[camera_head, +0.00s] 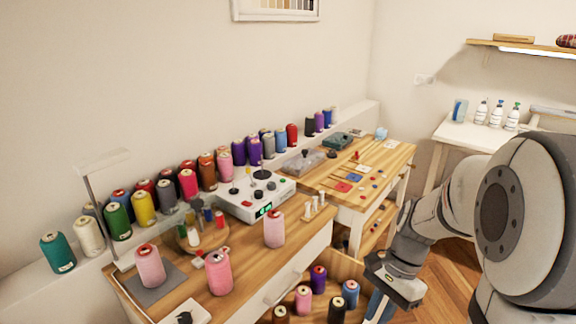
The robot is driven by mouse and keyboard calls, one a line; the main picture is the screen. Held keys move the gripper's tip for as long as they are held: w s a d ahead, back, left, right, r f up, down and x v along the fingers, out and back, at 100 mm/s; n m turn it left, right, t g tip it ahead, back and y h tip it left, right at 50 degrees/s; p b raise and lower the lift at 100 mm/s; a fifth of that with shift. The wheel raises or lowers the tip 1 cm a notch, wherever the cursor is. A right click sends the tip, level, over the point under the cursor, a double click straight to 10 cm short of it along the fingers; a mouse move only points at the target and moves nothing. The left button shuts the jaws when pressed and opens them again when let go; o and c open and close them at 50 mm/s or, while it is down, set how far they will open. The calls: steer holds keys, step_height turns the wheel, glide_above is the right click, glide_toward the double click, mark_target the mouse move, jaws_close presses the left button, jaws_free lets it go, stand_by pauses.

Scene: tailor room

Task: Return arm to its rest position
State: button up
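My arm (430,222) comes in from the right edge, with a large white and grey joint close to the camera. It bends down to the left. My gripper (385,290) points downward beside the front of the wooden table, near the open drawer. Its fingertips are small and partly hidden, so I cannot tell whether it is open or shut. No held object is clear.
The wooden table (186,265) carries pink spools (219,272) and a white machine (257,195). An open drawer (345,272) with several spools stands out below. A second wooden table (385,160) adjoins it. A white table (460,130) with bottles stands behind my arm.

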steer(key=s+a+r+n+t+h+p, duration=0.1)
steer(key=s+r+n+t+p, duration=0.1)
steer(key=r+n, duration=0.4)
steer(key=s+a+r+n+t+h+p, duration=0.2)
steer(key=s+r+n+t+p, duration=0.1)
steer(key=r+n, duration=0.3)
steer(key=shift+s+r, duration=0.35)
steer(key=shift+s, duration=0.15)
